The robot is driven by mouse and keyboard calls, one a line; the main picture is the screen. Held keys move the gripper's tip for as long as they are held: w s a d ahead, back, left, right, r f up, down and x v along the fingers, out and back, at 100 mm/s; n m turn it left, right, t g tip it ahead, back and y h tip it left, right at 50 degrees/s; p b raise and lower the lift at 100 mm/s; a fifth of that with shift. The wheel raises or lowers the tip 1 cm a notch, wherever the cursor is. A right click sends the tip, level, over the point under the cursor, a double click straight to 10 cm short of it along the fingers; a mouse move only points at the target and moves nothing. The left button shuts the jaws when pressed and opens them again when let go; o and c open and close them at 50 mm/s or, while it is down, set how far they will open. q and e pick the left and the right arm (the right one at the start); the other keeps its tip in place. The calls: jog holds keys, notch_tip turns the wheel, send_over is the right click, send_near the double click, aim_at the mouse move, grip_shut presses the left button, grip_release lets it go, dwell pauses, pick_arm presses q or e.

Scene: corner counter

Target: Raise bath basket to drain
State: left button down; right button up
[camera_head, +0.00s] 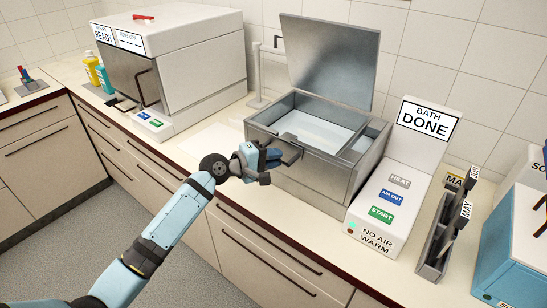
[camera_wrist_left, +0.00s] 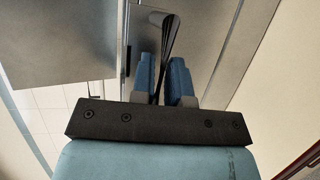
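The bath (camera_head: 318,165) is a steel tank on the counter with its lid (camera_head: 330,60) raised. Inside lies the bath basket (camera_head: 312,128), low in the tank around a pale surface. A dark basket handle (camera_head: 289,149) sticks out over the bath's front left side. My left gripper (camera_head: 262,158) is at this handle, its blue fingers close to the handle's end. In the left wrist view the handle (camera_wrist_left: 169,38) runs down between the two fingers (camera_wrist_left: 164,80); whether they press on it is unclear. My right gripper is not in view.
A sign reading BATH DONE (camera_head: 430,120) tops a panel with HEAT, AIR OUT and START buttons (camera_head: 381,215). A rack with MAY tags (camera_head: 437,235) stands at right beside a blue box (camera_head: 510,260). A white-topped machine (camera_head: 175,65) stands at left.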

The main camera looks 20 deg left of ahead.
pick_arm(q)
notch_tip(320, 180, up, 9)
jog(key=p, duration=0.8)
jog(key=shift+r, duration=0.1)
jog(key=c, duration=1.1)
grip_release()
